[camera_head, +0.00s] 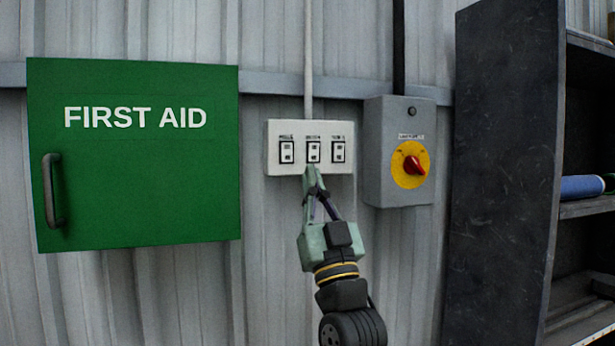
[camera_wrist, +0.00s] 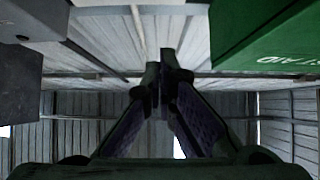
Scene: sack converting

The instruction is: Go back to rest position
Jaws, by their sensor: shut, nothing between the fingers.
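My gripper (camera_head: 313,174) is shut and empty. Its fingertips appear at the lower edge of the white switch panel (camera_head: 275,160), just below the middle switch; I cannot tell whether they touch it. In the wrist view, the two fingers of my gripper (camera_wrist: 162,68) meet in front of the corrugated wall, with nothing between them. The panel has three rocker switches in a row with small labels. Part of its underside shows at the top of the wrist view.
A green first aid cabinet (camera_head: 140,180) hangs at left. A grey isolator box (camera_head: 384,185) with a red rotary knob (camera_head: 414,166) is right of the panel. A tall dark shelf unit (camera_head: 505,170) stands at right, holding a blue roll (camera_head: 581,188). The wall below the panel is bare.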

